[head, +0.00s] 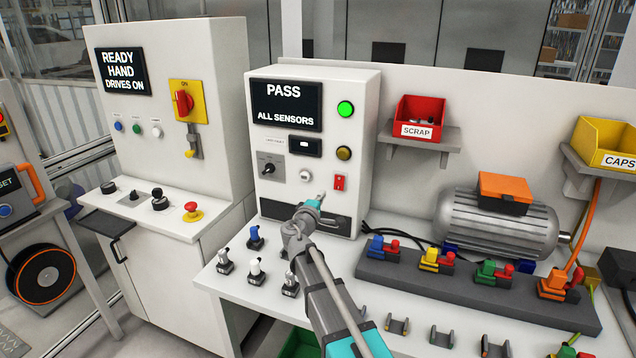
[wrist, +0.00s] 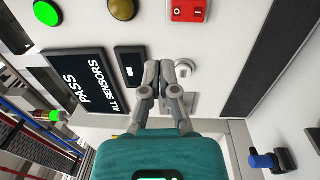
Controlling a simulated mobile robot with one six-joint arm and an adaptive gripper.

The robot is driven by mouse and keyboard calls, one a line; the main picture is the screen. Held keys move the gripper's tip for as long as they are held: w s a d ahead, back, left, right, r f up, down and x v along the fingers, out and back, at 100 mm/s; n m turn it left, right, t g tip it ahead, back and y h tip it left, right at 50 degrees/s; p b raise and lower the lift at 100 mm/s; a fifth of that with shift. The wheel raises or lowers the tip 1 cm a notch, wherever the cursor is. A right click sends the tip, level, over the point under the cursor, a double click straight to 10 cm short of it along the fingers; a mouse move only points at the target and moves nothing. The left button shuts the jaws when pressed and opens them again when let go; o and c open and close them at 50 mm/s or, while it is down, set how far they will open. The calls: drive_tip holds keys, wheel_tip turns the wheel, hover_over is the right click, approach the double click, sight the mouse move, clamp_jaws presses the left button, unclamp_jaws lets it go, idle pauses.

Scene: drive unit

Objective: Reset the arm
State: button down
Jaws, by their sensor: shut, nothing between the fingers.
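My arm reaches from the bottom middle of the head view toward the white test cabinet (head: 362,120). My gripper (head: 314,204) is in front of the cabinet's lower part, above the bench. In the wrist view my gripper (wrist: 166,66) is shut, its fingertips together and empty. Behind the fingertips is the cabinet face with a round white knob (wrist: 184,68). I cannot tell whether the fingertips touch the face. The cabinet's screen (head: 286,104) reads "PASS ALL SENSORS" and its green lamp (head: 345,108) is lit.
Several small sensor pieces (head: 256,266) stand on the bench left of my arm. A dark rail (head: 455,290) with coloured connectors and a grey motor (head: 495,222) are on the right. A red SCRAP bin (head: 420,116) and yellow CAPS bin (head: 604,144) sit on shelves. A control cabinet (head: 220,90) stands left.

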drive_tip(key=s+d+f+m+g, duration=0.95)
drive_tip(key=s+d+f, duration=0.25)
drive_tip(key=s+d, duration=0.25)
drive_tip(key=s+a+f+m+g+y, duration=0.1)
drive_tip(key=s+f+g+y, duration=0.2)
drive_tip(key=s, duration=0.5)
drive_tip(key=s+a+f+m+g+y, duration=0.2)
drive_tip(key=s+f+g+y, duration=0.2)
drive_tip(key=s, duration=0.4)
drive_tip(key=shift+s+f+y, duration=0.4)
drive_tip(key=shift+f+y, duration=0.05)
drive_tip(key=shift+y, duration=0.05)
